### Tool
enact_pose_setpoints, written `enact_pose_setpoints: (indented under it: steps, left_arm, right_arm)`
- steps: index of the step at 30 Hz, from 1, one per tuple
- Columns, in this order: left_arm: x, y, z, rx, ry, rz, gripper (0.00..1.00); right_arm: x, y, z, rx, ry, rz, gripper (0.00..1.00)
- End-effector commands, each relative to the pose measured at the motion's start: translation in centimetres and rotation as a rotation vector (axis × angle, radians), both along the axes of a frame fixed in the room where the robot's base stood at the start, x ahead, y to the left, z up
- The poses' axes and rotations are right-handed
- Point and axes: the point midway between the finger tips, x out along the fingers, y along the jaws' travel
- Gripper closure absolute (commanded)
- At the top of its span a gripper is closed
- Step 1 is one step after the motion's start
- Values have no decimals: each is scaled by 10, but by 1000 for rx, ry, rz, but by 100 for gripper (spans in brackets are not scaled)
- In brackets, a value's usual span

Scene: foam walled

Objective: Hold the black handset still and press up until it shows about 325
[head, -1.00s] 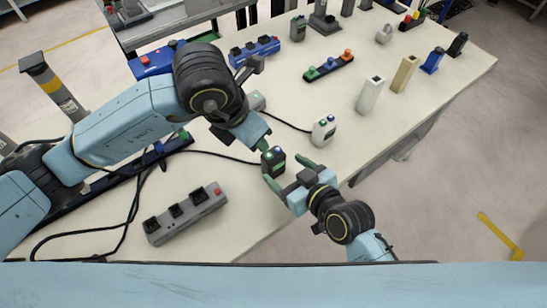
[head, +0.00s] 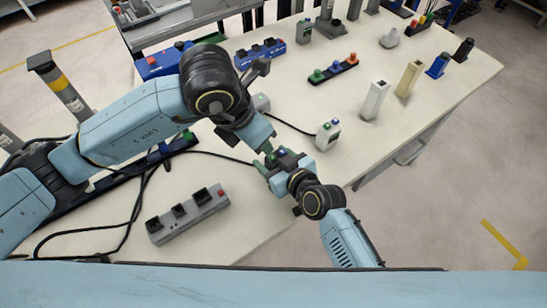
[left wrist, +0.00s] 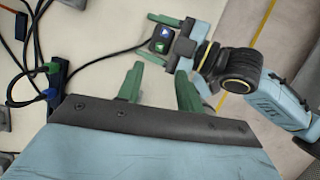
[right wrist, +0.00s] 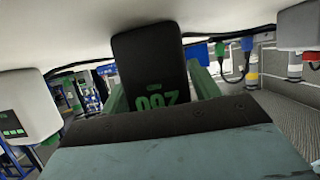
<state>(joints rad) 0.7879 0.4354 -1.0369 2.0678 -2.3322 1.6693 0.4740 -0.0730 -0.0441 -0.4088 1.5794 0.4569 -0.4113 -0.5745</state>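The black handset (head: 283,155) stands on the table between the fingers of my right gripper (head: 275,163). In the left wrist view its top (left wrist: 163,38) shows a blue and a green button with pale arrow marks. In the right wrist view its dark face (right wrist: 152,80) shows green digits, upside down, that read like 200. My right gripper's fingers (right wrist: 160,90) stand on either side of the handset, spread wide. Contact is not clear. My left gripper (left wrist: 160,85) is open and empty, close beside the handset. In the head view my left arm partly hides its fingers.
A white handset (head: 328,135) stands just right of the black one, near the table edge. White (head: 375,100) and tan (head: 408,80) posts stand farther right.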

Motion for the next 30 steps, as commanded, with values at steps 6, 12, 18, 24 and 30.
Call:
enact_pose_setpoints:
  steps: [6,12,18,24,30]
  left_arm:
    - [0,0,0,0,0,0,64]
    - [0,0,0,0,0,0,79]
    - [0,0,0,0,0,0,100]
    - [0,0,0,0,0,0,100]
    - [0,0,0,0,0,0,100]
  right_arm:
    - [0,0,0,0,0,0,67]
    - [0,0,0,0,0,0,77]
    - [0,0,0,-1,1,0,77]
    - [0,-1,0,-1,1,0,77]
    - [0,-1,0,-1,1,0,77]
